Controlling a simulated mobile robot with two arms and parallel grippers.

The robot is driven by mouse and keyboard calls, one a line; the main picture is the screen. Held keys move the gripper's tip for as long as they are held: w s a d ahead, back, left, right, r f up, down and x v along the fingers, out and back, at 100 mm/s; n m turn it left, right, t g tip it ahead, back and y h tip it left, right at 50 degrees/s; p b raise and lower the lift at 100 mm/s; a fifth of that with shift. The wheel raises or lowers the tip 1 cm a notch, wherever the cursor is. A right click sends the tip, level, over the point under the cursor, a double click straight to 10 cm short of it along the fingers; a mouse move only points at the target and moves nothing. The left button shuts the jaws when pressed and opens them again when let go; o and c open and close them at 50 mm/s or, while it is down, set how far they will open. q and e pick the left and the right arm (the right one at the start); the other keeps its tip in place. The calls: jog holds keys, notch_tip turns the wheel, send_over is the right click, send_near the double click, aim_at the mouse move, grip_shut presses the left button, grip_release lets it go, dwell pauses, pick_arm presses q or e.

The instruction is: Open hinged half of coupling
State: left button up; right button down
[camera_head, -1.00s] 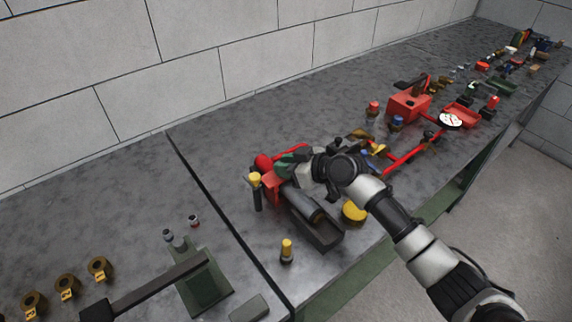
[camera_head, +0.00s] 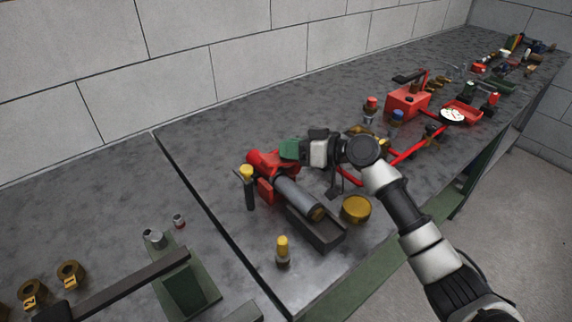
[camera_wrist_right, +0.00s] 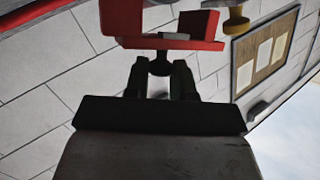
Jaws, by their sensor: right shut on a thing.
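The coupling (camera_head: 266,162) is red and sits at the far end of a grey cylinder (camera_head: 296,197) on the bench. My right gripper (camera_head: 290,150) is beside and above the coupling, coming from the right; its fingertips are hard to make out in the head view. In the right wrist view, the gripper (camera_wrist_right: 161,70) is shut on a small dark knob (camera_wrist_right: 160,63) below a red part (camera_wrist_right: 165,42), apparently the hinged half. How far the half stands open cannot be told. My left gripper is not in view.
A dark tray (camera_head: 317,232) lies under the cylinder's near end. Yellow-topped tools (camera_head: 247,185) and (camera_head: 283,250) stand close by, and a yellow round tin (camera_head: 356,209) is right of the tray. Red pipework and a red box (camera_head: 408,103) lie farther right.

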jog(key=shift+w+d+m+y+b, duration=0.35)
jog(key=shift+d+m+y+b, duration=0.35)
jog(key=shift+b, duration=0.45)
jog(key=shift+a, duration=0.15)
jog(key=c, duration=1)
grip_release()
jog(key=b+v, duration=0.1)
jog(key=v, duration=1)
jog(key=shift+b, duration=0.35)
